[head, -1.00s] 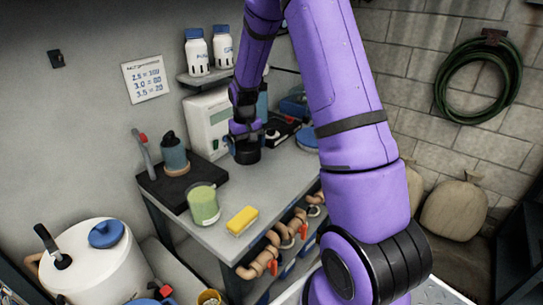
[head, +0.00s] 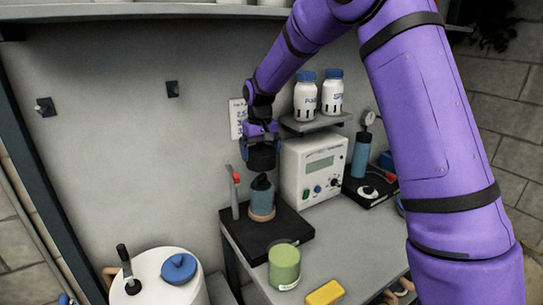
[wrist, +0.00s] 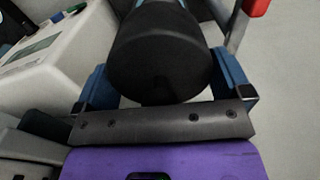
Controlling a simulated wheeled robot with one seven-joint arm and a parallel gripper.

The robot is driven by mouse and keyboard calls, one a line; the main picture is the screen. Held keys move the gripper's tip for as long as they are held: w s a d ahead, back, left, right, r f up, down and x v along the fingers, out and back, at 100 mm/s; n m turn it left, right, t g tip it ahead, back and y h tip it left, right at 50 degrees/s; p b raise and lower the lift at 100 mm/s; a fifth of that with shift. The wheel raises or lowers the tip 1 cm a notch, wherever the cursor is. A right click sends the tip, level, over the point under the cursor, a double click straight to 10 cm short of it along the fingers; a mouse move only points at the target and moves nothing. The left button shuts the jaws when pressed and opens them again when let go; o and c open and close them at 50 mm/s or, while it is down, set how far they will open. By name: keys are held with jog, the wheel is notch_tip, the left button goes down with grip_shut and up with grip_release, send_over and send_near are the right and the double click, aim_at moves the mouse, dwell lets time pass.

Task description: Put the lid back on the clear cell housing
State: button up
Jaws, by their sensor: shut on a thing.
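My gripper (head: 262,158) is shut on a round black lid (wrist: 160,65), which sits between the two blue fingers in the wrist view. The gripper and lid are above the blue-tinted cell housing (head: 262,202), which stands on a black base (head: 285,235) at the table's back left. A dark piece (head: 261,182) shows at the top of the housing. In the head view a small gap seems to lie between this piece and the lid. In the wrist view the lid hides most of what is beyond it.
A red-tipped lever (head: 235,190) stands left of the housing. A white instrument (head: 312,170) is close on the right, under a shelf with two white bottles (head: 305,98). A green cup (head: 284,265) and a yellow sponge (head: 325,293) are in front. A blue cylinder (head: 360,157) stands farther right.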

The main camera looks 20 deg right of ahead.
jog(key=shift+f, duration=3.1)
jog(key=shift+f, duration=0.2)
jog(key=o, duration=0.5)
jog(key=shift+r, duration=3.55)
grip_shut()
